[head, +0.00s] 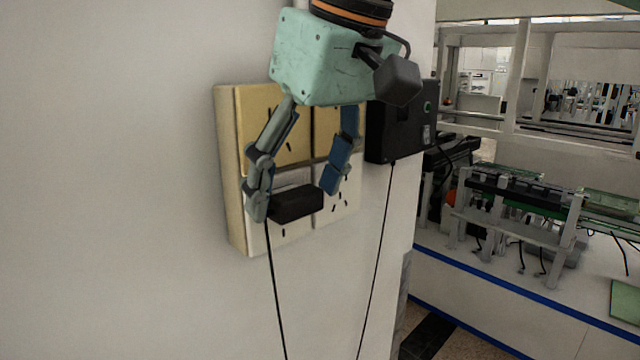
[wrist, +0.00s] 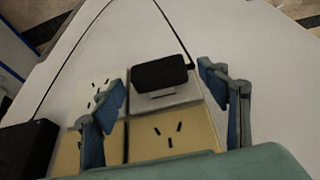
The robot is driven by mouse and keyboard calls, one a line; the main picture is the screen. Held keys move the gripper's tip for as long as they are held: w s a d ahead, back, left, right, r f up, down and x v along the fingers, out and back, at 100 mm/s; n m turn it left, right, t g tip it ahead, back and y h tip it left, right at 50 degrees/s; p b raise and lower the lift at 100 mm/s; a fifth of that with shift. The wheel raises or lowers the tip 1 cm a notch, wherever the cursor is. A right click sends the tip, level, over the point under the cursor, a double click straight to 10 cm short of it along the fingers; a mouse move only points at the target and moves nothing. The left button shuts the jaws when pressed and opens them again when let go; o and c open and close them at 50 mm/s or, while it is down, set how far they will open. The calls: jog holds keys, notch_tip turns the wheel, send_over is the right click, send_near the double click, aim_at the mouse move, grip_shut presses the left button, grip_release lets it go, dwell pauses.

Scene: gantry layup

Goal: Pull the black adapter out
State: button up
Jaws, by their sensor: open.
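The black adapter (head: 296,204) is a small dark block at the lower part of a wall socket panel (head: 240,215), with a cable hanging down from its left end. In the wrist view the adapter (wrist: 160,74) lies between and a little beyond my fingers. My gripper (head: 296,192) is open, with one finger at each side of the adapter. In the head view the left finger overlaps the adapter's left end, and the right finger is close to its right end. I cannot tell whether either finger touches it. The wrist view also shows my gripper (wrist: 164,95) with gaps beside the adapter.
A larger black box (head: 400,125) is at the right of the panel, with its own cable hanging down. It also shows in the wrist view (wrist: 28,148). The wall is bare at the left and below. A bench with electronics racks (head: 520,205) stands at the right.

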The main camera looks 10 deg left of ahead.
jog(key=c, duration=1.4)
jog(key=shift+c, duration=0.2)
jog(key=shift+s+d+f, duration=0.1)
jog(key=shift+d, duration=0.05)
jog(key=shift+s+d+b, duration=0.3)
jog(key=shift+s+d, duration=0.1)
jog(key=shift+d, duration=0.05)
jog(key=shift+d, duration=0.1)
jog(key=shift+s+d, duration=0.25)
jog(key=shift+s, duration=0.05)
jog(key=shift+s+d+b, duration=0.45)
jog(key=shift+s+d, duration=0.7)
jog(key=shift+d, duration=0.2)
